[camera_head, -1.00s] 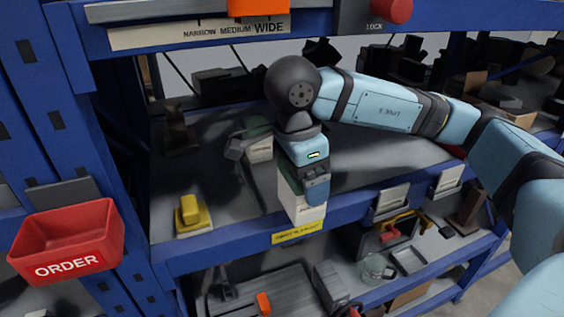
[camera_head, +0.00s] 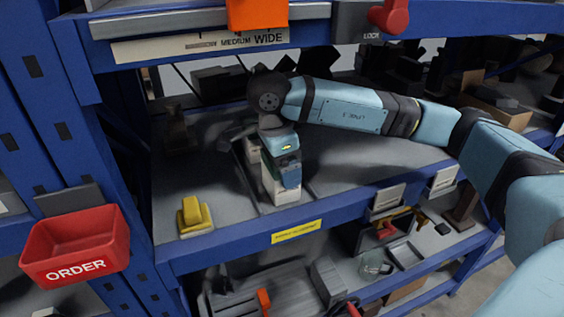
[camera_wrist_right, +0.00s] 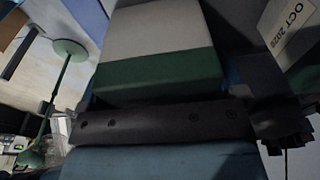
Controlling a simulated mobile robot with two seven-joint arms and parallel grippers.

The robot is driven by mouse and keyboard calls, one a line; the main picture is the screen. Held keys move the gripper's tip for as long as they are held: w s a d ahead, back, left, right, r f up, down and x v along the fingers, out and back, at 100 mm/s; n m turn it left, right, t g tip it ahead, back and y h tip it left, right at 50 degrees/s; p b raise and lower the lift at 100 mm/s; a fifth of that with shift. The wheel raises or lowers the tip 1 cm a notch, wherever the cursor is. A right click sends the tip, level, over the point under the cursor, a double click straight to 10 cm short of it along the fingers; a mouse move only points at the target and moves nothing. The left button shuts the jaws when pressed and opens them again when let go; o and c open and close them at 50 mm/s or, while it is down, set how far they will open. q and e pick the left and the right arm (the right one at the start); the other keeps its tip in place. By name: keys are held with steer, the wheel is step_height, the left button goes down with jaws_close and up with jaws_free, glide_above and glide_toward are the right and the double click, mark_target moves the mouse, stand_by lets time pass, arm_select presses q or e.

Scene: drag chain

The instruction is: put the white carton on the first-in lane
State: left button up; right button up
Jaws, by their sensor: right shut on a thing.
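The white carton (camera_head: 280,194), with a green band, is upright at the front of the middle shelf, just behind the yellow label (camera_head: 297,232). My right gripper (camera_head: 283,172) is shut on it from above. The carton fills the upper middle of the right wrist view (camera_wrist_right: 160,45). I cannot tell whether its base touches the shelf. Another pale carton (camera_head: 252,150) stands farther back on the shelf; a carton printed "OCT 2028" (camera_wrist_right: 298,30) shows at the right wrist view's upper right. The label's text is too blurred to read. My left gripper is not in view.
Thin dividers split the shelf (camera_head: 350,165) into lanes. A yellow block-like object (camera_head: 194,215) sits at the shelf's left front. A red ORDER bin (camera_head: 75,245) hangs on the left post. An upper beam with a WIDE scale (camera_head: 220,42) and red knob (camera_head: 391,15) runs above.

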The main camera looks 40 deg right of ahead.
steer(key=shift+f, duration=0.2)
steer(key=o, duration=0.8)
steer(key=shift+c, duration=0.2)
steer(key=shift+r, duration=0.1)
steer(key=shift+r, duration=0.3)
steer(key=shift+a+r, duration=0.15)
steer(key=shift+r, duration=0.15)
steer(key=r, duration=0.4)
steer(key=a+r, duration=0.1)
steer(key=r, duration=0.1)
steer(key=shift+w+r, duration=0.1)
steer(key=shift+r, duration=0.15)
